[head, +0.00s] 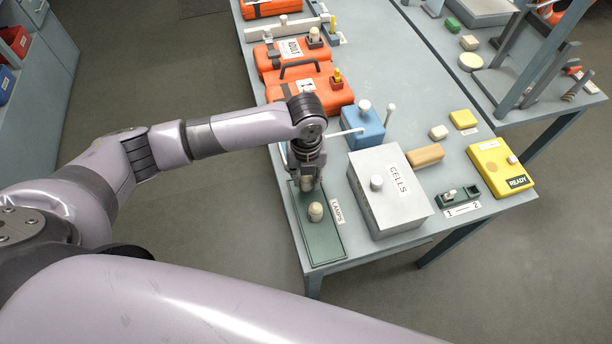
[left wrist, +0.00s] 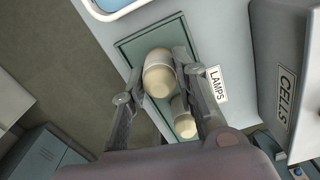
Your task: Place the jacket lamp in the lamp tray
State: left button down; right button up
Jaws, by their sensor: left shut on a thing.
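The lamp tray (head: 325,243) is a shallow dark green tray at the near left corner of the table, beside a LAMPS label. It also shows in the left wrist view (left wrist: 132,45). My left gripper (head: 307,186) points down over the tray's far half. In the left wrist view its fingers are shut on a cream lamp (left wrist: 158,74), which I take for the jacket lamp. Whether that lamp touches the tray floor I cannot tell. A second cream lamp (head: 316,211) stands in the tray's near half, and shows partly behind a finger in the wrist view (left wrist: 184,120). My right gripper is not in view.
A grey CELLS box (head: 395,210) with a knob stands just right of the tray. A blue box (head: 364,128) is behind it. Orange cases (head: 310,92) lie farther back. A yellow READY unit (head: 497,166) is at the right. The table's middle back is clear.

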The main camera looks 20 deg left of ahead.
pick_arm(q)
jog(key=shift+f, duration=0.5)
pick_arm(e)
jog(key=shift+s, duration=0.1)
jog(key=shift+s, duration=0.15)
pick_arm(q)
jog(key=c, duration=1.3)
grip_release()
jog(key=shift+f, duration=0.1)
notch_tip(320, 180, up, 11)
jog(key=b, duration=0.2)
jog(key=shift+b, duration=0.3)
jog(key=shift+r, duration=0.65)
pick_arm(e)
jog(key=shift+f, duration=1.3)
